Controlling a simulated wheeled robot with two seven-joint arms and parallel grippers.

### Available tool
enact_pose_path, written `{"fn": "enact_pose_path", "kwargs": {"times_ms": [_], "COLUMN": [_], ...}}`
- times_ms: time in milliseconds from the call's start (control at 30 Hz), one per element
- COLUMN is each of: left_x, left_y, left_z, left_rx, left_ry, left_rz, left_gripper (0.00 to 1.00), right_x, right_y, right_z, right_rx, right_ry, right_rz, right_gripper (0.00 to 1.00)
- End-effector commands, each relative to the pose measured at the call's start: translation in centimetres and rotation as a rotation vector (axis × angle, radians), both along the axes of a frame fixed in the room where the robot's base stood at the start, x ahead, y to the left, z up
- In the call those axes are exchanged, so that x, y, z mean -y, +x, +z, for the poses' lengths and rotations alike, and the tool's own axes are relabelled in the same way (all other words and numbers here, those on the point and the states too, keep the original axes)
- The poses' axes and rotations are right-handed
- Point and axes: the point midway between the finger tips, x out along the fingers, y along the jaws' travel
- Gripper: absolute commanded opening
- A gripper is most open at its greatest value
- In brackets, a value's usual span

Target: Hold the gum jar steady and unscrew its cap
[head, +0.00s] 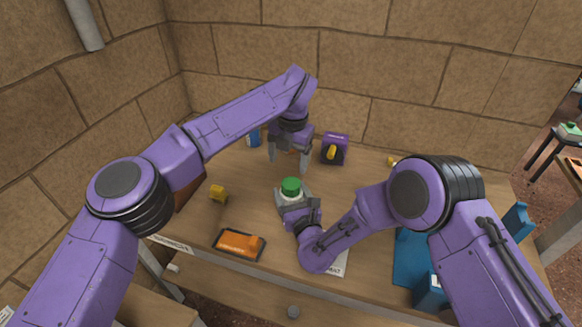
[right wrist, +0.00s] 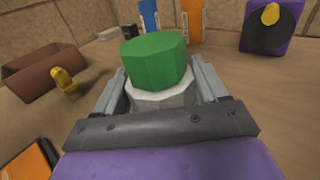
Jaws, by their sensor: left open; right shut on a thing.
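The gum jar (head: 291,195) is white with a green cap (head: 291,186) and stands on the table in the middle of the head view. My right gripper (head: 293,200) is shut on the jar's white body, with the fingers on either side. In the right wrist view the green cap (right wrist: 156,62) sits on top of the white jar body (right wrist: 165,97), above the fingers. My left gripper (head: 290,158) is open and empty, pointing down behind the jar and higher up, apart from the cap.
A purple box with a yellow part (head: 334,148) stands behind. A yellow piece (head: 218,193) and an orange item on a dark tray (head: 239,244) lie left. A brown box (right wrist: 45,72) is at the left. Blue items (head: 411,258) lie right.

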Motion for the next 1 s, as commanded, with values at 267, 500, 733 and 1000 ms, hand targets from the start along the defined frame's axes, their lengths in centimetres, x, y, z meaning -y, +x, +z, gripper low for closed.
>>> {"fn": "enact_pose_path", "kwargs": {"times_ms": [267,500,733,1000], "left_x": [0.0,0.6,0.6,0.6], "left_y": [-0.6,-0.8,-0.7,-0.7], "left_z": [0.1,-2.6,-6.6,-8.0], "left_rx": [-0.073,-0.083,-0.082,-0.079], "left_ry": [-0.027,-0.059,-0.058,-0.058], "left_rz": [-0.218,-0.280,-0.277,-0.276], "left_gripper": [0.77,0.77,0.77,0.77], "right_x": [0.0,0.0,0.0,0.0], "right_y": [0.0,0.0,0.0,0.0], "right_z": [0.0,0.0,0.0,0.0], "right_rx": [-0.001,-0.001,0.000,-0.001], "right_ry": [0.000,0.000,0.000,0.000], "right_rz": [0.000,0.000,0.000,0.000], "right_gripper": [0.00,0.00,0.00,0.00]}}
